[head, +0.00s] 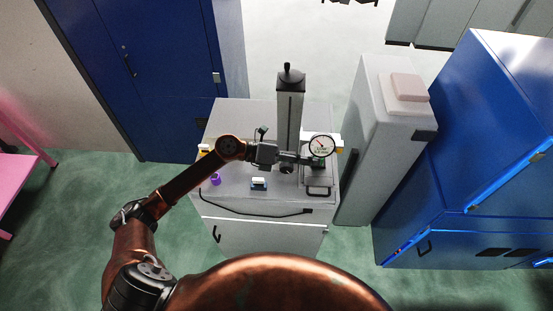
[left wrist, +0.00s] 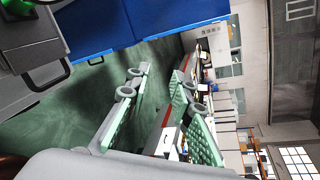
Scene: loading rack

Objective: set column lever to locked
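A testing stand has a tall grey column (head: 290,112) with a black knob (head: 287,72) on top. A round dial gauge (head: 321,146) faces up beside the column's right side. I cannot pick out the column lever for sure; my gripper and wrist cover part of the column's lower front. My left gripper (head: 304,159) reaches in from the left, across the column just left of and below the gauge. In the left wrist view its green-padded fingers (left wrist: 158,92) stand apart, with nothing visible between them. My right gripper is in neither view.
The grey cabinet (head: 250,210) under the stand carries a purple cup (head: 215,179), a small blue-and-white item (head: 259,184) and a black cable. A tall grey cabinet (head: 362,175) and blue cabinets (head: 470,150) stand close at right. Green floor is free at left.

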